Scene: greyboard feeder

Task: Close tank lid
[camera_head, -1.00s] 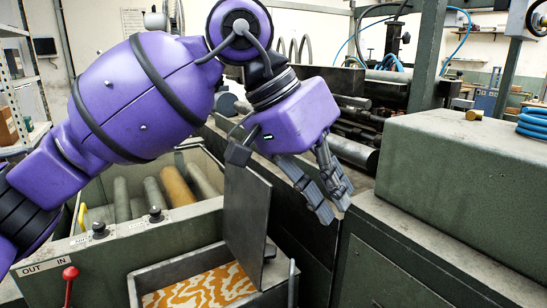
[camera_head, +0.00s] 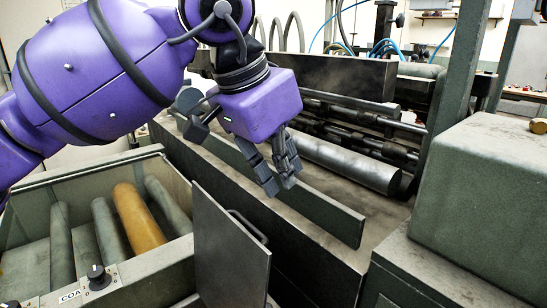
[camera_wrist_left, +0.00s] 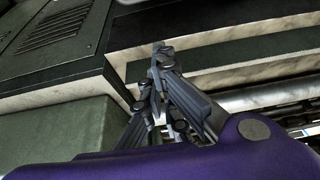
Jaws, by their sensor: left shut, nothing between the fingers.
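The tank lid (camera_head: 228,252) is a flat dark grey panel standing upright, open, at the bottom centre of the head view. A bar handle (camera_head: 248,226) shows on its right side. The fingers also show in the left wrist view (camera_wrist_left: 158,80), over the machine's edges; I cannot make out the lid there. My right gripper is not in view.
A green trough (camera_head: 75,172) with several rollers lies at the left. A large green housing (camera_head: 475,205) blocks the right side.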

